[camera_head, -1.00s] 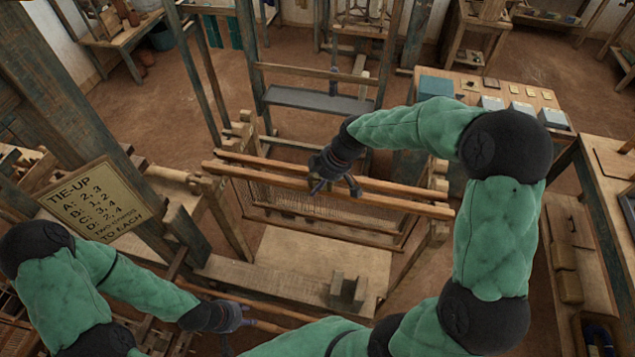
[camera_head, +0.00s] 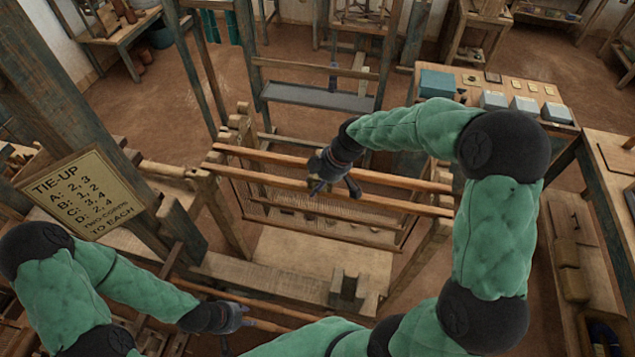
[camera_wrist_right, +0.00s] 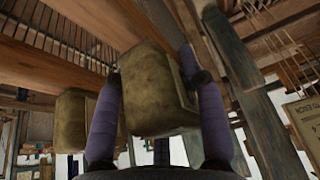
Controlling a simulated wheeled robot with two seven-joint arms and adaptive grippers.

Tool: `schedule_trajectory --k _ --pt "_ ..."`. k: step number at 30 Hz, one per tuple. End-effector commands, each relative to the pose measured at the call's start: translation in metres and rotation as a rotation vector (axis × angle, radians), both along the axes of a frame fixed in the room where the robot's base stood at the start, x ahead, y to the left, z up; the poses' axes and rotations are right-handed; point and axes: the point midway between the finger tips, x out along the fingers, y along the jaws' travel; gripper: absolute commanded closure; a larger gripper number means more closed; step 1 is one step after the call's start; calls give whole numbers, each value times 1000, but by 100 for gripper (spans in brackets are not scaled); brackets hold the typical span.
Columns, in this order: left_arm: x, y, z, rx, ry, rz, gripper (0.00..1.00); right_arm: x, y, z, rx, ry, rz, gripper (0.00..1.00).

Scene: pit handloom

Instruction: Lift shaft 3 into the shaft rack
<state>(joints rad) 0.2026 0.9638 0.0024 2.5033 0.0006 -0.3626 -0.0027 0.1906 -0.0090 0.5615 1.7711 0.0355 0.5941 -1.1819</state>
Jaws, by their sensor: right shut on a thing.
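Two long wooden bars lie across the loom, a rear bar (camera_head: 260,157) and a front bar (camera_head: 260,176), with pale heddle cords (camera_head: 275,217) below them. I cannot read which one is shaft 3. My right gripper (camera_head: 334,190) is over the front bar near its middle. In the right wrist view its two purple fingers (camera_wrist_right: 155,105) are shut on an olive-brown block (camera_wrist_right: 150,90), and a similar block (camera_wrist_right: 72,120) stands to the left. What the held block is fixed to is hidden. My left gripper (camera_head: 232,330) is low at the left, by a wooden rail; its jaws are unclear.
A tie-up sign (camera_head: 82,195) hangs on the loom's left post. A pale bench board (camera_head: 320,262) lies below the bars. A table with boxes (camera_head: 495,101) stands at right. Loom posts flank the bars. Bare floor (camera_head: 150,95) lies behind.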

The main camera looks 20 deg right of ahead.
Motion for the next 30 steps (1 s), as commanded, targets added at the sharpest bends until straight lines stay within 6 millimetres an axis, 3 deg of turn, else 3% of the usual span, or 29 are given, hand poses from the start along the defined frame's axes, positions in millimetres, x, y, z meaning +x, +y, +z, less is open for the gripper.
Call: schedule_trajectory --k 12,13,15,25,30 --pt "0 0 0 0 0 0 60 -1 0 0 1 2 0 100" --pt "0 0 0 0 0 0 60 -1 0 0 1 2 0 54" --pt "0 0 0 0 0 0 60 -1 1 0 1 2 0 35" --pt "0 0 0 0 0 0 60 -1 0 -1 1 3 1 32" --pt "0 0 0 0 0 0 60 -2 -3 10 0 0 0 32"
